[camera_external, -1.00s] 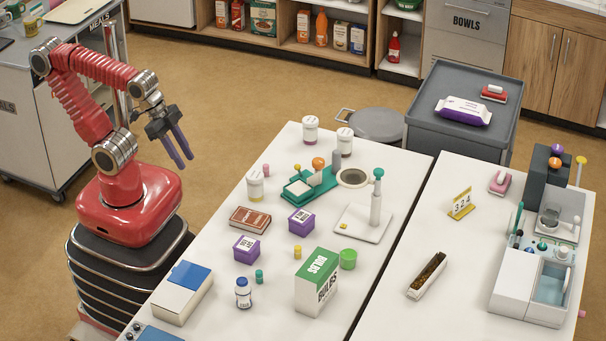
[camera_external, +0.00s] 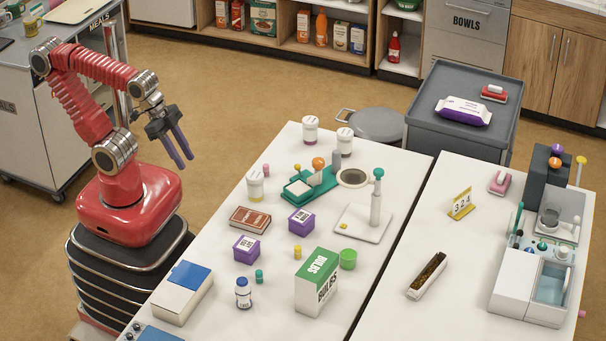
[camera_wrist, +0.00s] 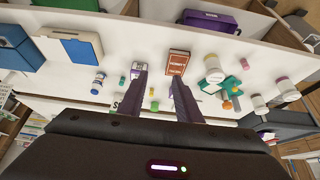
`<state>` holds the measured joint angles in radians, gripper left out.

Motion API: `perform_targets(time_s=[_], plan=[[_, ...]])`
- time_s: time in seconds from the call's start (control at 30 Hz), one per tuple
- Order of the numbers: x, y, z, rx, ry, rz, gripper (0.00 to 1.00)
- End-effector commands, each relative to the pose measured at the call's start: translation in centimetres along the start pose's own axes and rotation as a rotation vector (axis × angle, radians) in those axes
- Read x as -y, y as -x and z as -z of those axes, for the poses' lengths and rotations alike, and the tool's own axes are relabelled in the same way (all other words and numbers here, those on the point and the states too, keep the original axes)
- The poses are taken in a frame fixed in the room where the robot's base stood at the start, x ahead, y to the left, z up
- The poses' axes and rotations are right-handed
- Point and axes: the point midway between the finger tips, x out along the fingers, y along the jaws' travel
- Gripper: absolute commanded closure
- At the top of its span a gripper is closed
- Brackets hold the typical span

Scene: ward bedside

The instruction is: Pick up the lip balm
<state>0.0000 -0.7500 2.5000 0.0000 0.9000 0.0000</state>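Several small capped cylinders that could be the lip balm stand on the white table (camera_external: 395,145); I cannot tell which one it is. A teal one (camera_external: 259,276) is beside a white bottle with a blue cap (camera_external: 243,293). A yellow one (camera_external: 297,252) is near the green-and-white box, and a pink one (camera_external: 266,170) is farther back. The teal one (camera_wrist: 122,81) and the pink one (camera_wrist: 245,63) also show in the wrist view. My gripper (camera_external: 185,161) is open and empty, off the table's left side, with its fingers pointing down. Its parted fingers also show in the wrist view (camera_wrist: 158,78).
Purple boxes (camera_external: 301,221), a brown box (camera_external: 250,219), the tall green-and-white box (camera_external: 316,283) and white jars (camera_external: 310,129) crowd the table. A green cup (camera_external: 348,259) is beside the tall box. A second white table (camera_external: 400,315) is to the right.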

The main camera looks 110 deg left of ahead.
Motion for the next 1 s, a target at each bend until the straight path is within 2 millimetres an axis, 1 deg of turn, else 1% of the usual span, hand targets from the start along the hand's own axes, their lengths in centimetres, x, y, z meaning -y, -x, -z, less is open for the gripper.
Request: perform_targets(time_s=[0.43, 0.47, 0.57, 0.8, 0.9, 1.0], plan=[[0.0, 0.0, 0.0, 0.0, 0.0, 0.0, 0.69], [0.0, 0.0, 0.0, 0.0, 0.0, 0.0, 0.68], [0.0, 0.0, 0.0, 0.0, 0.0, 0.0, 0.61], [0.0, 0.0, 0.0, 0.0, 0.001, 0.001, 0.61], [0.4, 0.0, 0.0, 0.002, 0.013, 0.007, 0.61], [1.4, -0.7, -0.2, 0.026, 0.043, 0.023, 0.61]])
